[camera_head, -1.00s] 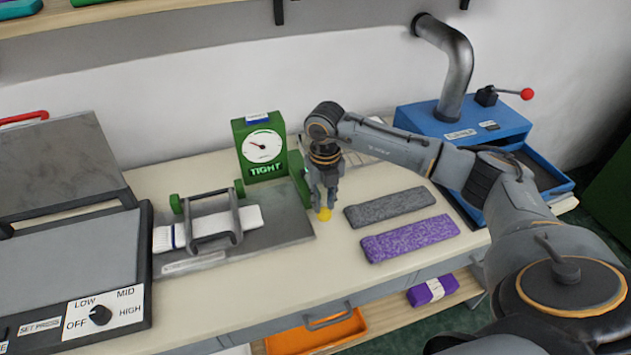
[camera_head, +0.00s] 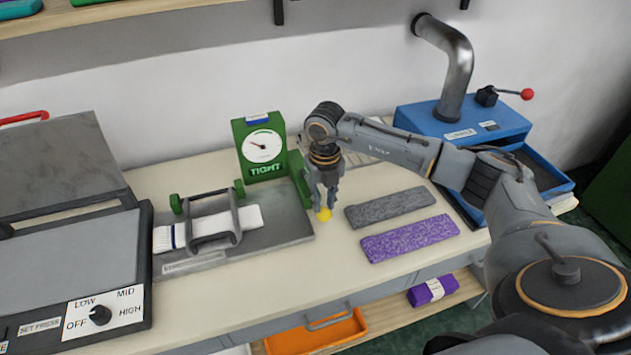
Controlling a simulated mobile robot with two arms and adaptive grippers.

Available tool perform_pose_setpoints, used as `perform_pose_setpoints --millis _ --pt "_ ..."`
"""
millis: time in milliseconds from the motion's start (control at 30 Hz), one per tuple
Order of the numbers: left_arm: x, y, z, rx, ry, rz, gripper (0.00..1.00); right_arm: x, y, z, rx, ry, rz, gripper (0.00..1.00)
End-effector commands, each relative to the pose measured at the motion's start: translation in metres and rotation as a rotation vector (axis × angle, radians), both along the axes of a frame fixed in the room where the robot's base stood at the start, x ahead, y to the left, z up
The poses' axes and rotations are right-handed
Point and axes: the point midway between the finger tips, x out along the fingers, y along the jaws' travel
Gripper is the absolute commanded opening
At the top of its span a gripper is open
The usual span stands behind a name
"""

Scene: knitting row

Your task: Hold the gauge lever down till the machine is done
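The green gauge machine (camera_head: 262,148) stands at the back of the table, with a white dial and a lit "TIGHT" sign. A white knitted piece (camera_head: 250,217) with a blue stripe lies on its grey plate (camera_head: 288,228) under a grey frame (camera_head: 208,237). A yellow knob (camera_head: 324,215), seemingly the lever's end, shows low at the plate's right. My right gripper (camera_head: 323,204) points down with its fingertips at the knob. The fingers look slightly apart; whether they grip the knob is unclear. My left gripper is not in view.
A grey knitted strip (camera_head: 390,207) and a purple one (camera_head: 410,238) lie right of my gripper. A press with a heat knob (camera_head: 100,315) fills the left. A blue machine (camera_head: 465,125) with a red-ended lever stands back right. An orange bin (camera_head: 315,335) sits below.

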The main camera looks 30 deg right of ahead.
Motion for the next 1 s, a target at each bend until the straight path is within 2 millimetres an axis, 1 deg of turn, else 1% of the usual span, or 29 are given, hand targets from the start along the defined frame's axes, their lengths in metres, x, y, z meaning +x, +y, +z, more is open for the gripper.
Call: perform_pose_setpoints --millis 167,267,1000 --pt "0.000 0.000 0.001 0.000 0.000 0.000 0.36 0.000 0.000 0.000 0.000 0.002 0.000 0.21" --pt "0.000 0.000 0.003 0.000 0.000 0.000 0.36 0.000 0.000 0.004 0.000 0.001 0.000 0.21" --pt "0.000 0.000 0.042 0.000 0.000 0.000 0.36 0.000 0.000 0.063 -0.001 0.001 0.000 0.21"
